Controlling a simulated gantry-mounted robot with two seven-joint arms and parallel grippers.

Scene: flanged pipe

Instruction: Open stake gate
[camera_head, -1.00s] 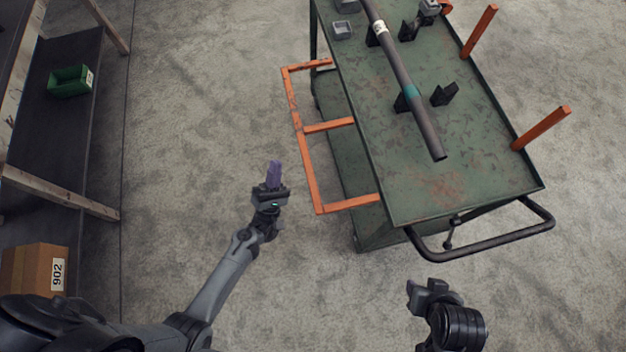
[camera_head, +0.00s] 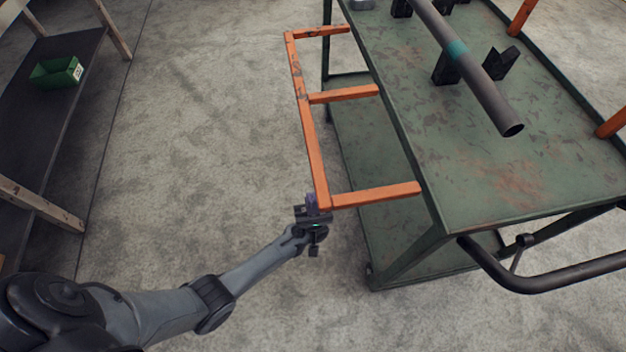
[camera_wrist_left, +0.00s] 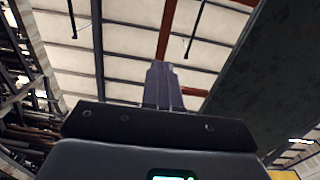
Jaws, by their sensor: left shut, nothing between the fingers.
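The orange stake gate (camera_head: 311,141) sticks out flat from the left side of the green cart (camera_head: 470,185), with a long outer rail and several crossbars. My left gripper (camera_head: 312,200) is shut and empty at the near outer corner of the gate. Its fingertips look close to the rail, but I cannot tell whether they touch. In the left wrist view the fingers (camera_wrist_left: 162,85) point up together, with the dark cart underside at the right. My right gripper is not in view.
A dark pipe (camera_head: 465,65) with a teal band lies on black supports on the cart top. A black push handle (camera_head: 540,284) juts from the cart's near end. A shelf with a green bin (camera_head: 57,72) stands at the left. The floor between is clear.

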